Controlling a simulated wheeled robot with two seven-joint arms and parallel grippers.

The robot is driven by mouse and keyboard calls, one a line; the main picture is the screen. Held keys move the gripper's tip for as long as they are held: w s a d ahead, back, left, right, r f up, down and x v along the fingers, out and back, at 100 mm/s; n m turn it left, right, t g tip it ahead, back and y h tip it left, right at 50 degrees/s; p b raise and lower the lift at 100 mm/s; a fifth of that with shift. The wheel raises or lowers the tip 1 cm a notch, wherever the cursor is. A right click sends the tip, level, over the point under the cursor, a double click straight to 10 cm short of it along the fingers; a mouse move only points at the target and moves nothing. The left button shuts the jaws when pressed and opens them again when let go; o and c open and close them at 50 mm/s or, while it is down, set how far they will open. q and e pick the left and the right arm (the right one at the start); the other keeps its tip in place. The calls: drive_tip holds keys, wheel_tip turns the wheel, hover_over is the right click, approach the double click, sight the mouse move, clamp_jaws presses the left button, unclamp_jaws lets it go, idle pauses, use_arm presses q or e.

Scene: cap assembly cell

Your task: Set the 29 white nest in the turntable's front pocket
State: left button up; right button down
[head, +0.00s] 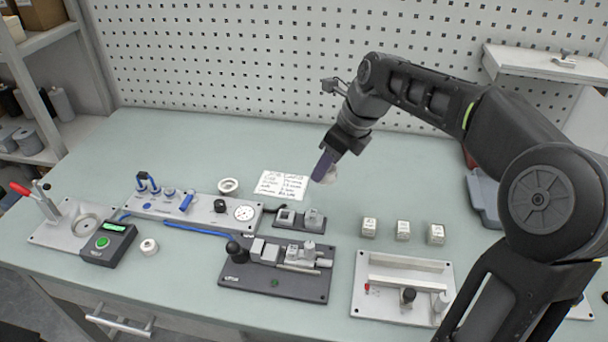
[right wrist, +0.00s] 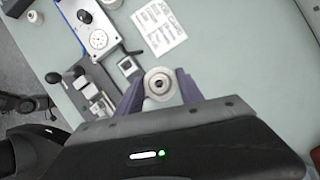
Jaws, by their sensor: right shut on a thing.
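My right gripper (head: 325,174) is shut on a white round nest (right wrist: 158,84), a ring-shaped piece with a stepped centre hole. In the right wrist view it sits between the two purple fingers (right wrist: 158,92). In the head view the nest (head: 331,175) shows partly behind the fingers, above the mat beside the paper note. Its number is not readable. I cannot tell for certain which fixture is the turntable; a white disc with dark marks (head: 245,213) sits at the right end of a grey plate. My left gripper is not in view.
A dark base plate (head: 275,282) with a black knob stands in front. Loose white rings lie behind the grey plate (head: 228,186) and near the green-button box (head: 148,247). Small labelled blocks (head: 403,230) stand right.

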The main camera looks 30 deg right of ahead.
drive_tip(key=shift+w+d+r, duration=0.1)
drive_tip(key=shift+w+d, duration=0.15)
drive_tip(key=shift+w, duration=0.15)
drive_tip(key=shift+s+a, duration=0.1)
drive_tip(key=shift+s, duration=0.05)
drive_tip(key=shift+f, duration=3.15)
drive_tip(key=shift+f, duration=1.85)
